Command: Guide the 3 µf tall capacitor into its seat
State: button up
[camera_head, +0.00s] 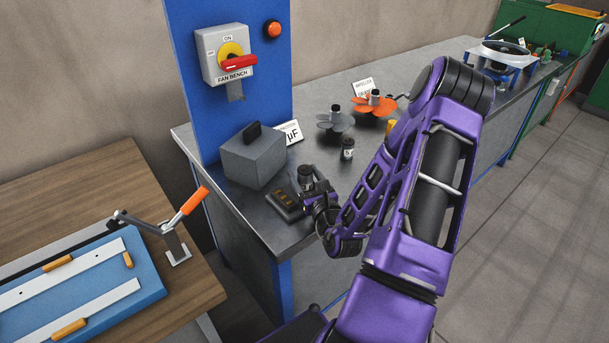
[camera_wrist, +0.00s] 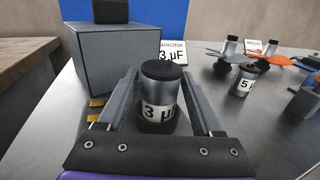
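The tall 3 µF capacitor (camera_wrist: 161,97) is a silver can with a dark top and a white label. It stands upright between the fingers of my gripper (camera_wrist: 162,84) in the wrist view, and the gripper appears shut on it. In the head view the capacitor (camera_head: 305,175) is at the tip of my gripper (camera_head: 310,188), beside or over the dark block (camera_head: 283,208) with brass contacts. Brass pieces (camera_wrist: 96,110) show left of the left finger in the wrist view. The capacitor's lower end is hidden by dark parts, so I cannot tell whether it touches the block.
A grey box (camera_head: 253,160) with a black handle stands close at the left. A 5 µF capacitor (camera_head: 347,149) and fan wheels, grey (camera_head: 335,120) and orange (camera_head: 371,106), lie behind. A "3 µF" card (camera_wrist: 173,52) stands behind the capacitor. The bench's front edge is near.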

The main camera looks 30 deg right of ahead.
aim_at(308, 181)
jog(key=shift+s, duration=0.2)
dwell(0.4)
jog(key=shift+v, duration=1.55)
jog(key=o, duration=0.5)
